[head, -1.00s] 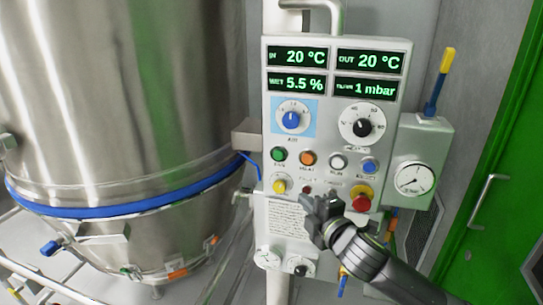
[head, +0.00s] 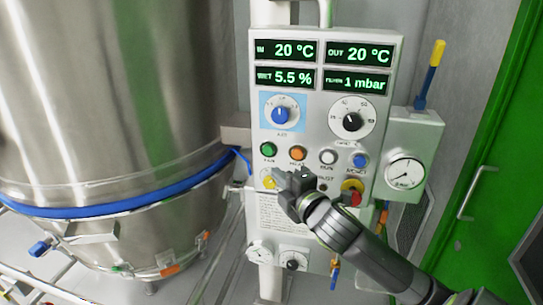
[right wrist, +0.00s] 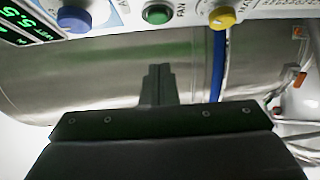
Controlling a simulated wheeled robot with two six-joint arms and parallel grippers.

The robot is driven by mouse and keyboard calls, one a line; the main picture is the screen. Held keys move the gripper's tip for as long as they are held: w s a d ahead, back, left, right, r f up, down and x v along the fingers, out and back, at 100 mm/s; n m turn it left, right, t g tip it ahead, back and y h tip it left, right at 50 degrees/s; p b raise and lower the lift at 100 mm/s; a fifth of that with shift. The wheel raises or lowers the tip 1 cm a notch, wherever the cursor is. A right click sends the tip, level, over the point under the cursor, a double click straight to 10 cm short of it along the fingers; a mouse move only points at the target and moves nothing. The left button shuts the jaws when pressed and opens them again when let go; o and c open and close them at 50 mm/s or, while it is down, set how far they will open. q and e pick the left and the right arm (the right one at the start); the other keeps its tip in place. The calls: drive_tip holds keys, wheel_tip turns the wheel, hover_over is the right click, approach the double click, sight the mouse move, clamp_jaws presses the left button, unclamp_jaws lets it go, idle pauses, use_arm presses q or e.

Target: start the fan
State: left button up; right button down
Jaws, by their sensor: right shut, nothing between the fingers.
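The control panel (head: 303,112) stands upright right of the steel vessel. Its round green button (head: 268,149) has a small label under it; in the right wrist view the green button (right wrist: 157,14) is at the top edge and its label reads FAN. My right gripper (head: 281,179) is shut and empty in front of the lower panel, below and a little right of the green button, apart from it in the picture. In the right wrist view its closed fingertips (right wrist: 158,72) point up below the button. My left gripper is not in view.
A yellow knob (head: 269,182) is close by the fingertips. Orange (head: 298,153), white (head: 328,157) and blue (head: 360,160) buttons line the same row. A red knob on a yellow base (head: 352,186) is partly behind my right arm. The steel vessel (head: 110,90) fills the left.

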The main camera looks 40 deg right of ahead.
drive_tip(key=p, duration=0.2)
approach(263, 151)
drive_tip(key=w+a, duration=0.2)
drive_tip(key=w, duration=0.2)
drive_tip(key=shift+w+d+r+p, duration=0.1)
drive_tip(key=shift+w+d+p, duration=0.1)
drive_tip(key=shift+w+d, duration=0.3)
drive_tip(key=shift+w+d+r+p, duration=0.15)
drive_tip(key=shift+w+d, duration=0.1)
drive_tip(key=shift+d, duration=0.5)
drive_tip(key=shift+w+f, duration=0.1)
drive_tip(key=shift+f, duration=0.05)
